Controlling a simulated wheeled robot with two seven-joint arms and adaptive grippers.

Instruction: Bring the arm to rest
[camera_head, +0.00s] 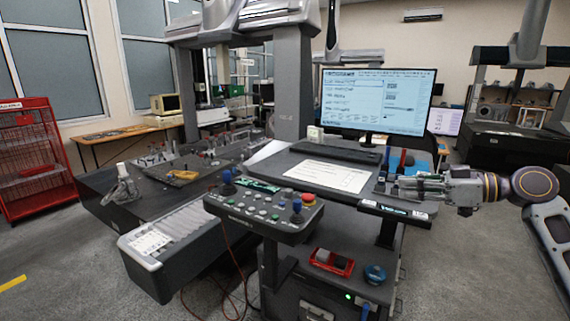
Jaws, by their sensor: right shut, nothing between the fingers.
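My right arm (510,188) comes in from the right edge at about desk height. Its gripper (398,187) points left and is shut, with nothing between the fingers. The fingertips are over or beside the right end of the desk (290,160), close to some small upright dark and red items (403,160). I cannot tell whether they touch anything. My left gripper is not in the picture.
A monitor (375,100) stands behind a keyboard (335,152) and a white sheet (327,175) on the desk. A control panel with joysticks (262,212) juts out in front. The measuring machine's table (110,190) is at left. Open floor lies at lower right.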

